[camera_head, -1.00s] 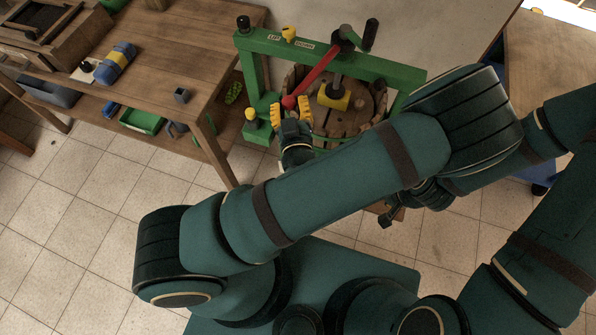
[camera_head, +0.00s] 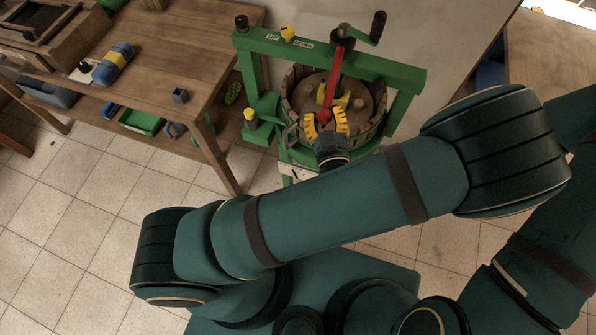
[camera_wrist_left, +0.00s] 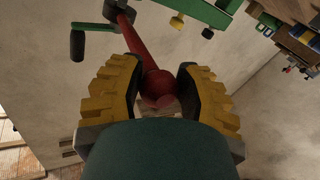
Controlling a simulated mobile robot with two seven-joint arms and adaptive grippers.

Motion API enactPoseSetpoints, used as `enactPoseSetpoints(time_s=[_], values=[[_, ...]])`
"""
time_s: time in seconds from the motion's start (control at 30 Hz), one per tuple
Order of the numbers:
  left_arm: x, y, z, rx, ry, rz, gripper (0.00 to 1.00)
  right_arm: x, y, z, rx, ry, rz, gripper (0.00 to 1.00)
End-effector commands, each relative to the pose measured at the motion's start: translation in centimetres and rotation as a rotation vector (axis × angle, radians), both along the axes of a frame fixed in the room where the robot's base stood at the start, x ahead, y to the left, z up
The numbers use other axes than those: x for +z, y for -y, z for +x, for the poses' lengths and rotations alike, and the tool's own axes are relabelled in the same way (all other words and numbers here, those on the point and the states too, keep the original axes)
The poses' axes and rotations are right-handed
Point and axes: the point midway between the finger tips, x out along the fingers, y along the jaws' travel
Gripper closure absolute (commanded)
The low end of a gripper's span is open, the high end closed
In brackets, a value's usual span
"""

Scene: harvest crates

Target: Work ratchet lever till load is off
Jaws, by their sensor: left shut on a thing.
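The red ratchet lever (camera_head: 333,82) runs from the hub on top of the green press frame (camera_head: 390,70) down toward me and ends in a red ball knob. My left gripper (camera_head: 325,121) has its yellow-padded fingers on both sides of the knob and is shut on it. In the left wrist view the knob (camera_wrist_left: 158,88) sits between the fingers, with the lever (camera_wrist_left: 137,45) leading up to the hub. Under the lever is the slatted wooden press basket (camera_head: 372,122), with a yellow block (camera_head: 343,98) on its lid, partly hidden. My right gripper is not visible.
A black crank handle (camera_head: 377,27) stands up right of the hub. A yellow knob (camera_head: 287,33) sits by labels on the beam. A wooden bench (camera_head: 170,50) at left holds a blue-yellow roll (camera_head: 115,64). The tiled floor is clear at lower left.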

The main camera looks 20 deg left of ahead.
Motion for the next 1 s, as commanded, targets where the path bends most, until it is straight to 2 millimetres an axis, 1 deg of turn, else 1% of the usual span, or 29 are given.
enactPoseSetpoints(time_s=[0.03, 0.1, 0.23, 0.67, 0.9, 1.0], values=[[0.0, 0.9, 0.1, -0.005, 0.000, -0.007, 1.00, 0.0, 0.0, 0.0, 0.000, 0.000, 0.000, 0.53], [0.0, 1.9, 0.2, -0.003, 0.000, -0.006, 1.00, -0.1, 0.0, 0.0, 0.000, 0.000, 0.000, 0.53], [-0.1, 3.1, 0.2, -0.001, -0.004, -0.003, 1.00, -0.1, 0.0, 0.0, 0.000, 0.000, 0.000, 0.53], [-0.3, 3.7, 0.1, 0.000, -0.011, -0.002, 1.00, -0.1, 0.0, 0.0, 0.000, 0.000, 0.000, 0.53], [-0.3, 6.8, 1.2, -0.001, -0.009, -0.005, 1.00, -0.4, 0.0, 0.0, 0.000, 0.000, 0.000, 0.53], [-0.3, 7.8, 1.7, -0.001, -0.008, -0.003, 1.00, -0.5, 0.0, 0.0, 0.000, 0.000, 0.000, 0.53]])
